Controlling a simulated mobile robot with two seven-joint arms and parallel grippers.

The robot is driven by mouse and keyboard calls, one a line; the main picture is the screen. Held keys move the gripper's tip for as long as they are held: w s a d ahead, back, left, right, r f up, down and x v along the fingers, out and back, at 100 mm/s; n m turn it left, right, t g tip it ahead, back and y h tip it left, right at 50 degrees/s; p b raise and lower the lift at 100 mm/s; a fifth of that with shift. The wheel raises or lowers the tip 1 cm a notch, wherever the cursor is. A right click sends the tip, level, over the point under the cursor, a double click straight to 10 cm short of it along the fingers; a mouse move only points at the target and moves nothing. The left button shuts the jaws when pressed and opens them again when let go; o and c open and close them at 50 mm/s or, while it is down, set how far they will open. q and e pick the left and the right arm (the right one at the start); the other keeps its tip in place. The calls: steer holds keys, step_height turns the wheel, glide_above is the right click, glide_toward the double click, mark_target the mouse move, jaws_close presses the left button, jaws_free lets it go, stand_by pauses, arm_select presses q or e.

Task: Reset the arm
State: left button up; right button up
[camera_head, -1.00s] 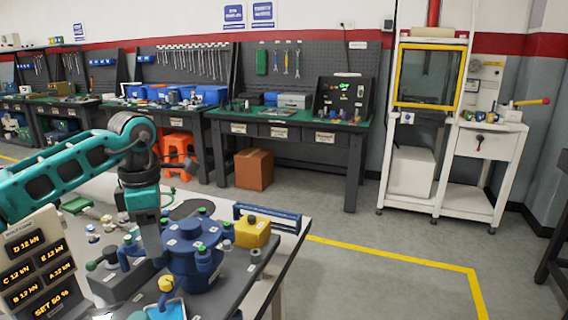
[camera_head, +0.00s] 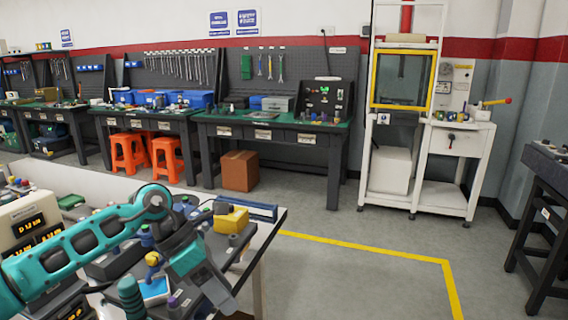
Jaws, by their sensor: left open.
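My left arm (camera_head: 85,240) reaches in from the left over the near bench, teal with dark joints. Its last links bend down and to the right past the wrist. My left gripper (camera_head: 222,300) is low in the view, over the bench's front right part. It is open, and I see nothing held in it. Its fingertips are hard to make out. My right arm and gripper are not in view.
The near bench (camera_head: 100,183) carries a display box (camera_head: 35,225), a yellow block (camera_head: 231,219), a blue bar (camera_head: 250,210) and several small parts around my arm. A white-framed press (camera_head: 403,80) stands at the back. The floor (camera_head: 340,215) right of the bench is clear.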

arm_select(q)
steer(key=s+d+r+n+t+h, duration=0.1)
steer(key=s+d+n+h, duration=0.2)
steer(key=d+n+h, duration=0.3)
steer(key=s+d+r+n+t+h, duration=0.2)
steer(key=s+d+n+h, duration=0.15)
steer(key=d+h, duration=0.3)
steer(key=w+a+f+n+t+y+p, duration=0.1)
steer(key=a+f+n+t+y, duration=0.35)
steer(key=n+t, duration=0.6)
steer(key=w+a+f+n+t+y, duration=0.1)
steer(key=a+f+n+t+y, duration=0.35)
steer(key=n, duration=1.05)
steer(key=s+a+f+n+g+y, duration=0.2)
steer(key=s+a+f+n+y, duration=0.2)
steer(key=s+f, duration=0.3)
steer(key=s+a+f+n+g+y, duration=0.3)
steer(key=s+a+f+n+y, duration=0.1)
steer(key=s+a+f+n, duration=0.2)
step_height(320, 180, down, 3)
steer(key=shift+s+r+n+g, duration=0.1)
steer(key=shift+s+n+g, duration=0.3)
steer(key=shift+n, duration=0.4)
